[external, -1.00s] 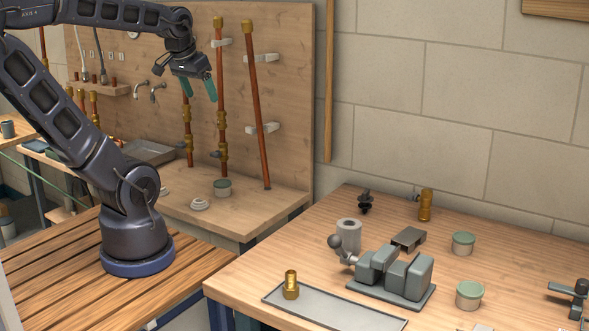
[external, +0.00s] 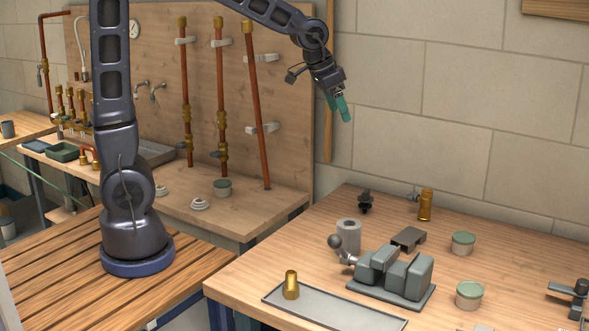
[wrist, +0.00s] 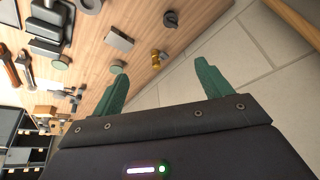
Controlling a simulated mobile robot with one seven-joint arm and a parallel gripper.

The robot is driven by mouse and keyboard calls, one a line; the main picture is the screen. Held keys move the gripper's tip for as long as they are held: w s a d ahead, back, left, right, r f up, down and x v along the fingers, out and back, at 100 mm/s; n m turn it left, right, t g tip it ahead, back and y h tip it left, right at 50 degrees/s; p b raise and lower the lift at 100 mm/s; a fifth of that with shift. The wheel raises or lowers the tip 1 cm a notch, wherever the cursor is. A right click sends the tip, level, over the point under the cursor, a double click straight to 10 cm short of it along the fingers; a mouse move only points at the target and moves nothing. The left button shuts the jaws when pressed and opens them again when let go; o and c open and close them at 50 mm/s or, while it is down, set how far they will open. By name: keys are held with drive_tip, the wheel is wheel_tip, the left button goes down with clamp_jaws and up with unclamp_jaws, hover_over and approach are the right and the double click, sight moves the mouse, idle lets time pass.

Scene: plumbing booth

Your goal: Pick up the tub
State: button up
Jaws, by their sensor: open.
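Several small pale tubs with green lids are in the external view. One tub (external: 462,243) stands at the right of the near workbench, and a second tub (external: 469,294) stands closer to the front, right of the vise. A third tub (external: 222,187) is on the back bench by the pipe board. My gripper (external: 340,108) is open and empty, high above the workbench's back left side and well apart from the tubs. In the wrist view, its green fingers (wrist: 160,82) are spread. Two green lids show beyond them, one near the left finger (wrist: 118,66) and one farther left (wrist: 60,62).
A grey vise (external: 392,278) stands mid-bench beside a dark block (external: 409,238). A brass piece (external: 291,285) sits on a flat tray (external: 340,308) at the front. Another brass fitting (external: 425,205) and a black fitting (external: 365,201) stand at the back. The wall (external: 470,90) rises behind.

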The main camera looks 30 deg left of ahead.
drive_tip(key=s+d+f+m, duration=0.1)
drive_tip(key=d+f, duration=0.1)
drive_tip(key=d, duration=0.4)
drive_tip(key=d+f+m, duration=0.1)
drive_tip(key=d+f, duration=0.2)
drive_tip(key=d, duration=0.3)
drive_tip(key=m+g+h, duration=0.2)
drive_tip(key=m, duration=0.3)
approach(470, 288)
drive_tip(key=shift+g+y, duration=0.3)
drive_tip(key=x, duration=0.4)
drive_tip(key=shift+w+f, duration=0.2)
drive_tip(key=shift+f, duration=0.05)
drive_tip(key=shift+d+x, duration=0.15)
drive_tip(key=shift+x, duration=1.3)
drive_tip(key=shift+d+x, duration=0.2)
drive_tip(key=shift+x, duration=1.2)
drive_tip(key=shift+w+r, duration=0.1)
drive_tip(key=shift+r, duration=0.1)
drive_tip(key=c, duration=1)
